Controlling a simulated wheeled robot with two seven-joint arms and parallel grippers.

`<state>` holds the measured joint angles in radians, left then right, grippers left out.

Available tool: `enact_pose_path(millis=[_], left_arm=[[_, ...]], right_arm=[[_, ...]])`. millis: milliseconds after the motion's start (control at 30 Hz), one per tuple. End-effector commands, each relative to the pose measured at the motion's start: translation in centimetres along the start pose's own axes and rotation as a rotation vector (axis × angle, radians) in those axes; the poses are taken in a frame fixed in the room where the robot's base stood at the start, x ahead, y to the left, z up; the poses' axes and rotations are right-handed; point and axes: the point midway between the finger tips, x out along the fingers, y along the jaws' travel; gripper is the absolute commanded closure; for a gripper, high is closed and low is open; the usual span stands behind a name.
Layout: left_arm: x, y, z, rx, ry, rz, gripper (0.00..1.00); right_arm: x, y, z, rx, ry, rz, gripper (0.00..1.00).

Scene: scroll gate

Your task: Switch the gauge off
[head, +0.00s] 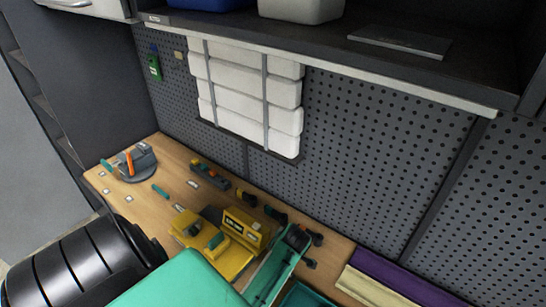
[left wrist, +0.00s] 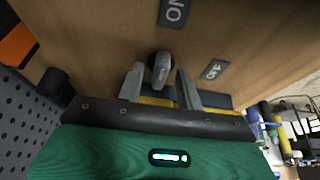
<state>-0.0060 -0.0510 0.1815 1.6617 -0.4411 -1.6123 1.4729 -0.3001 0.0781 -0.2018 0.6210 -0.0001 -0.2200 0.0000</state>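A grey switch knob (left wrist: 160,68) stands on a wooden surface in the left wrist view. A dark ON label (left wrist: 173,11) is above it and a dark OFF label (left wrist: 214,70) is to its right. The knob's narrow grip points roughly up and down in the picture. My left gripper (left wrist: 161,82) is open, its two grey fingers on either side of the knob. A gap shows at each side; contact is not clear. I cannot make out a gauge dial. I cannot pick out either gripper in the head view.
The wooden bench (head: 90,176) runs along a grey pegboard (head: 375,145). A yellow device (head: 230,262), a teal open case (head: 268,279) and a round grey stand (head: 143,163) crowd it. A dark shelf (head: 330,52) overhangs the back.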

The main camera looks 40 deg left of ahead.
Motion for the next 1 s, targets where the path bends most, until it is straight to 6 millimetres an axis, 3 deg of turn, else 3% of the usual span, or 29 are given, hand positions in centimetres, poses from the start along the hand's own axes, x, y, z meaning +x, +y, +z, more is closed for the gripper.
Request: enact_pose_path(millis=[67, 267, 667, 1000], left_arm=[[-0.01, 0.00, 0.01, 0.000, 0.000, 0.000, 0.64], [-0.03, 0.01, 0.01, 0.000, 0.000, 0.000, 1.00], [-0.03, -0.06, 0.00, 0.046, 0.000, 0.019, 1.00], [-0.04, -0.22, -0.06, 0.266, 0.000, 0.111, 1.00]], right_arm=[[0.01, 0.24, 0.04, 0.000, 0.000, 0.003, 0.64], [0.00, 0.62, 0.11, 0.000, -0.001, 0.007, 0.64], [0.00, 0.51, 0.10, 0.001, -0.001, 0.006, 0.64], [0.02, -0.19, -0.03, 0.003, 0.000, -0.002, 0.64]])
